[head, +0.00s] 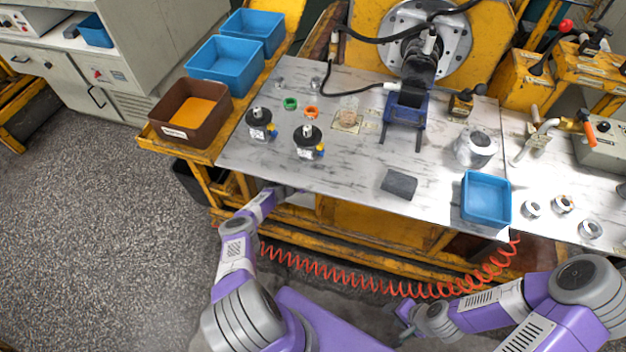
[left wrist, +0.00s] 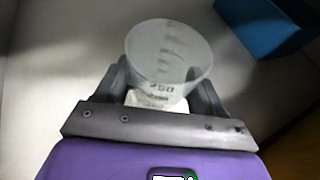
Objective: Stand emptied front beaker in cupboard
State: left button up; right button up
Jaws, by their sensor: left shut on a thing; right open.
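In the left wrist view my left gripper (left wrist: 165,85) is shut on a clear beaker (left wrist: 168,52) with dark volume marks. The beaker's inside looks empty, and pale grey surfaces lie around it. In the head view my left arm reaches toward the bench's front edge, where its gripper and the beaker are hidden. My right gripper (head: 404,318) is open and empty, low in front of the bench. A grey cabinet (head: 75,75) with handled doors stands at the upper left of the head view; I cannot tell whether it is the cupboard.
A blue thing (left wrist: 262,25) is close beyond the beaker in the left wrist view. A red coiled hose (head: 380,288) hangs in front.

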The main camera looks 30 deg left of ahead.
pick_arm(q)
notch_tip(320, 180, down, 3)
jog(key=shift+r+b, duration=0.2)
jog(key=shift+b, duration=0.4)
jog(key=shift+r, duration=0.1)
pick_arm(e)
jog(key=shift+f, duration=0.9)
pick_arm(q)
jog(key=o, duration=1.1)
jog(key=shift+c, duration=0.2)
jog(key=shift+s+r+p, duration=0.15)
jog(key=shift+s+p, duration=0.05)
jog(key=shift+p, duration=0.15)
jog(key=p+v, duration=0.7)
jog(key=v, duration=0.4)
jog(key=shift+a, duration=0.1)
jog(key=shift+s, duration=0.3)
pick_arm(e)
notch_tip(320, 180, up, 8)
jog(key=shift+f, duration=0.2)
